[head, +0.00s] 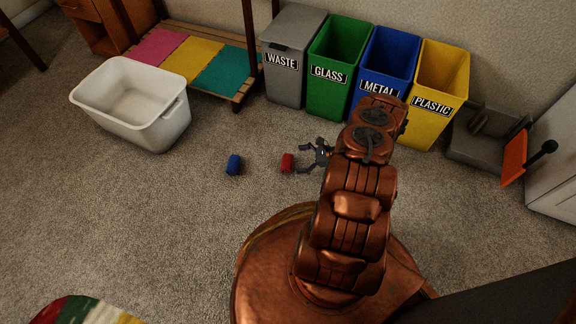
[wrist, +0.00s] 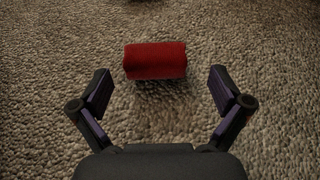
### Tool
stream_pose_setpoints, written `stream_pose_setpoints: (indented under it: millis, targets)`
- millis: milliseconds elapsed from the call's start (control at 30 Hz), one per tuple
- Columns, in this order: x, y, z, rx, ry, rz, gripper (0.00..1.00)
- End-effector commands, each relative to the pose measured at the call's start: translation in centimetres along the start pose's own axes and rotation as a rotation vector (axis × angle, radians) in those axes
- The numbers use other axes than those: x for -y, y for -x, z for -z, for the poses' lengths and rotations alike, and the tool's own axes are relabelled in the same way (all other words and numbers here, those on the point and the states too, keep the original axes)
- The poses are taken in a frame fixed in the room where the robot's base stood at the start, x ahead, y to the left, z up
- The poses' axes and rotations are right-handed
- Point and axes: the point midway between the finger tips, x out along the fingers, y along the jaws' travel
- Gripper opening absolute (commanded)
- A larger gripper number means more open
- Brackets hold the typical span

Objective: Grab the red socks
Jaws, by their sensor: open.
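The red socks (head: 287,163) are a small rolled bundle on the grey carpet, near the middle of the head view. In the wrist view the red socks (wrist: 156,60) lie crosswise just beyond the fingertips, centred between them. My gripper (head: 305,161) is open and low over the carpet, to the right of the socks, with its fingers pointing toward them. In the wrist view my gripper (wrist: 160,88) is empty, its two fingers spread wider than the bundle. I cannot tell whether a fingertip touches the socks.
A blue rolled bundle (head: 233,164) lies left of the red one. A white tub (head: 150,128) stands at the upper left. Waste (head: 284,84), glass (head: 326,100), metal (head: 371,90) and plastic (head: 425,120) bins line the wall. Carpet around the bundles is clear.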

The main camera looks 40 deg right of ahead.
Motion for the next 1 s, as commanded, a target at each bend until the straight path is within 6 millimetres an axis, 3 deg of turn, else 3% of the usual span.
stream_pose_setpoints:
  millis: [600,933,1000]
  targets:
    - [-0.7,-6.3,0.4,0.0,0.0,-0.003,1.0]
    - [-0.7,-6.8,0.2,-0.002,0.0,-0.001,1.0]
    - [-0.7,-6.8,0.2,-0.002,0.001,-0.001,0.95]
